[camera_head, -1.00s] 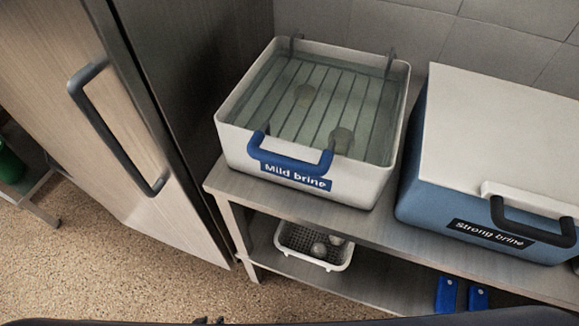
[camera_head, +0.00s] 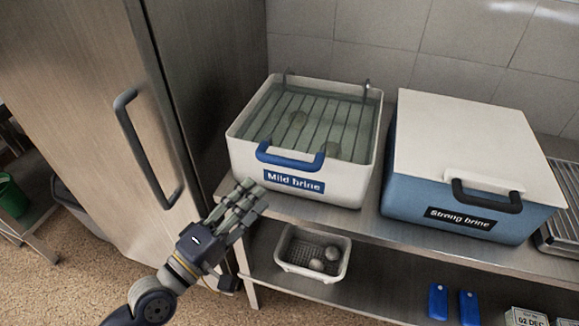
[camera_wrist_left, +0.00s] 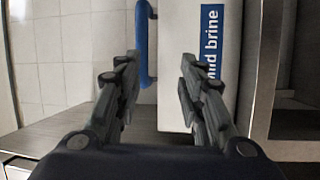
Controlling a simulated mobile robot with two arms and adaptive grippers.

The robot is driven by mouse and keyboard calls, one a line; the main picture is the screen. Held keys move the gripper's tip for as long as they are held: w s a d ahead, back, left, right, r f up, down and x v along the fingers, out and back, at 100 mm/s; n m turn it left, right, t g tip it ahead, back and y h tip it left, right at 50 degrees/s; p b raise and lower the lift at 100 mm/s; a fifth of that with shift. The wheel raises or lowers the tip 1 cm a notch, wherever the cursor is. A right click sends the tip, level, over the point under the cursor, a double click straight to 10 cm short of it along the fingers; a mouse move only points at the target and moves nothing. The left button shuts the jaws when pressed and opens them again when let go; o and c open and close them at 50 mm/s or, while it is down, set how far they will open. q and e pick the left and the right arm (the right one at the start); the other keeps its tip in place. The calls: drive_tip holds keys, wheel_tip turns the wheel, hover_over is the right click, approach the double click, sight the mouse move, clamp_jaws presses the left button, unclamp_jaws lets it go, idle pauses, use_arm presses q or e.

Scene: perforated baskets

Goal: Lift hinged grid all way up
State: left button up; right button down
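The hinged grid (camera_head: 310,119) lies flat in the liquid of the white tub labelled "Mild brine" (camera_head: 250,160). Its blue handle (camera_head: 291,161) hangs over the tub's front edge; pale round items show under the bars. Two hooks (camera_head: 366,90) stand at the tub's back rim. My left gripper (camera_head: 254,193) is open and empty, in front of the tub and lower left of the handle. In the left wrist view the fingers (camera_wrist_left: 157,75) are spread apart, with the blue handle (camera_wrist_left: 143,45) beyond them. My right gripper is not in view.
A blue box with a white lid, "Strong brine" (camera_head: 400,190), stands to the right. A small perforated basket (camera_head: 290,265) with round items is on the lower shelf. A tall cabinet with a grey handle (camera_head: 147,150) stands close on the left.

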sight(284, 165)
use_arm(q)
drive_tip(key=shift+h, duration=0.4)
drive_tip(key=w+d+r+p, duration=0.1)
drive_tip(key=w+d, duration=0.1)
drive_tip(key=w+d+r+p, duration=0.1)
drive_tip(key=d, duration=0.1)
drive_tip(key=w+d+r+p, duration=0.1)
drive_tip(key=w+d+r, duration=0.1)
drive_tip(key=shift+w+d, duration=0.3)
drive_tip(key=shift+w, duration=0.05)
drive_tip(key=shift+w+d, duration=0.5)
drive_tip(key=shift+w, duration=0.05)
drive_tip(key=shift+c, duration=0.5)
clamp_jaws()
